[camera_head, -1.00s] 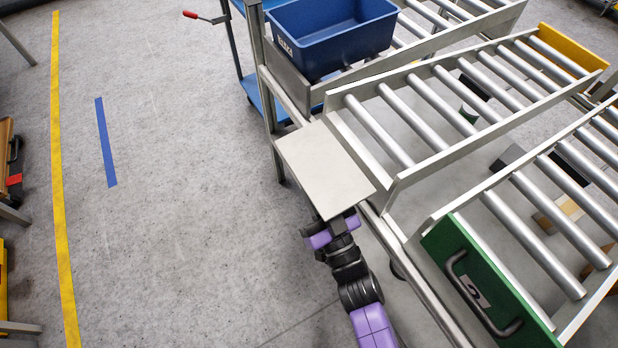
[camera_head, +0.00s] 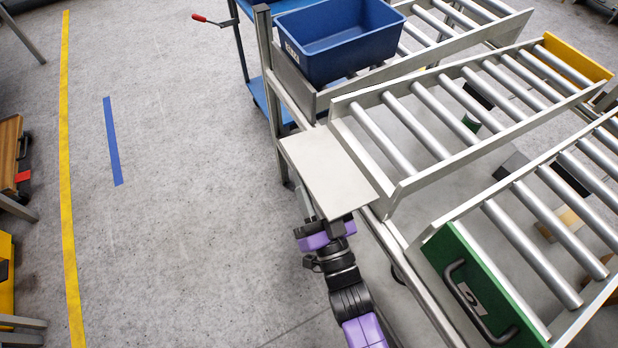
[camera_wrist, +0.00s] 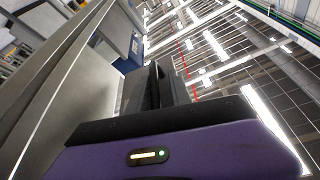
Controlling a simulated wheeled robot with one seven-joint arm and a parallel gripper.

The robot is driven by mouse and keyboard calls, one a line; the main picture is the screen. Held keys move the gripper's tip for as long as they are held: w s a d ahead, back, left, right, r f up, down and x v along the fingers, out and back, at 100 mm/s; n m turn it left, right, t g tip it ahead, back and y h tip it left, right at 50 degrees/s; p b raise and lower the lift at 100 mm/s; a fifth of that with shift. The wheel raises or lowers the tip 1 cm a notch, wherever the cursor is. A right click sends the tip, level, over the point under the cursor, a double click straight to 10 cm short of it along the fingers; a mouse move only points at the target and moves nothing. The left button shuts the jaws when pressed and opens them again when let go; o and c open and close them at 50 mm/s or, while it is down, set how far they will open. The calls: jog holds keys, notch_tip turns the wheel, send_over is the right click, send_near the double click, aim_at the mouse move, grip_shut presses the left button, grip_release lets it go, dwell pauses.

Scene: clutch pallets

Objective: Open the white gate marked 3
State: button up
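The white gate (camera_head: 328,168) is a plain pale panel at the near end of the middle roller lane (camera_head: 425,125). It is swung down and outward from the lane, so the lane's end stands open. No number shows on the face in view. My gripper (camera_head: 308,207) is at the gate's lower left edge, partly hidden beneath it. I cannot tell whether it touches the gate. In the wrist view my gripper's dark fingers (camera_wrist: 160,88) point away from the camera beside a grey panel. Their gap is not clear, and nothing is visibly held.
A green gate (camera_head: 485,290) with a black handle closes the right lane. A blue bin (camera_head: 338,40) stands on the left lane, near a blue cart (camera_head: 258,90). A yellow end piece (camera_head: 577,60) is at the far end. Open floor (camera_head: 190,240) lies left.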

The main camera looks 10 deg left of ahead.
jog(key=shift+v, duration=3.95)
jog(key=shift+s+f, duration=0.1)
jog(key=shift+d+b+v, duration=0.15)
jog(key=shift+b+v, duration=0.25)
jog(key=shift+v, duration=1.8)
jog(key=shift+d+b+v, duration=0.15)
jog(key=shift+b+v, duration=0.2)
jog(key=shift+v, duration=1.8)
